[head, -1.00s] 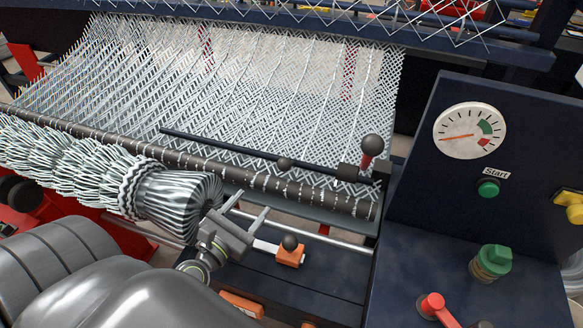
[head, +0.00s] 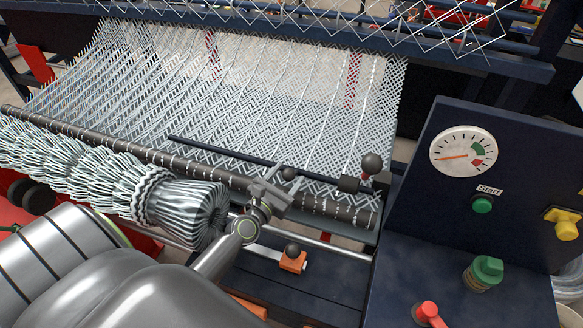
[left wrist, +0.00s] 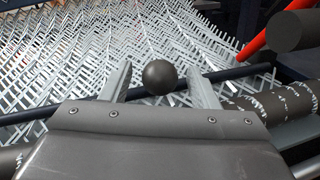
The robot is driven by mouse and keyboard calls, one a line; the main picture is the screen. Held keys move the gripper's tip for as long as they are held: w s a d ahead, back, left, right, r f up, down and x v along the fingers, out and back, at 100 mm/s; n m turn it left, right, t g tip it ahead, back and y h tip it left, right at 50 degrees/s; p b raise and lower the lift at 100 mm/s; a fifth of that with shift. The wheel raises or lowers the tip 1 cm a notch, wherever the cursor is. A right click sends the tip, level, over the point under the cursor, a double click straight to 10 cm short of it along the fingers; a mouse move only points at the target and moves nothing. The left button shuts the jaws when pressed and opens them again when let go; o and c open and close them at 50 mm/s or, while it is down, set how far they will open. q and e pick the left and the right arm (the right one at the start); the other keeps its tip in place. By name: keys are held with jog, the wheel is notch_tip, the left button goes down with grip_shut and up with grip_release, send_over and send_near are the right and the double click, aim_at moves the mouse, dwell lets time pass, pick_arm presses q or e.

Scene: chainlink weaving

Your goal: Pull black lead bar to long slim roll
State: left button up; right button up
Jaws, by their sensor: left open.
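The black lead bar (head: 222,151) is a thin dark rod lying across the mesh, with a black ball knob (head: 289,173) on it. In the left wrist view the knob (left wrist: 160,77) sits between my fingers, and the bar (left wrist: 227,74) runs behind it. My left gripper (head: 279,182) is open at the knob; whether a finger touches it I cannot tell. The long slim roll (head: 112,151) is a dark brown tube along the mesh's front edge, nearer me than the bar. A gap of mesh shows between bar and roll. My right gripper is out of view.
A thick rolled bundle of mesh (head: 90,175) lies at the left front. A block with a black-knobbed lever (head: 372,165) stands at the bar's right end. An orange slider (head: 293,261) is below. The control panel (head: 440,200) fills the right.

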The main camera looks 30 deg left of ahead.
pick_arm(q)
jog(key=shift+w, duration=1.35)
grip_shut()
jog(key=shift+s+d+f+b, duration=0.1)
jog(key=shift+s+d, duration=0.05)
jog(key=shift+s, duration=0.55)
jog(key=shift+s+d+f+b, duration=0.1)
jog(key=shift+s+d, duration=0.05)
jog(key=shift+s, duration=0.55)
jog(key=shift+s+d+f+b, duration=0.1)
jog(key=shift+s+d, duration=0.05)
jog(key=shift+s, duration=0.55)
jog(key=shift+f, duration=0.1)
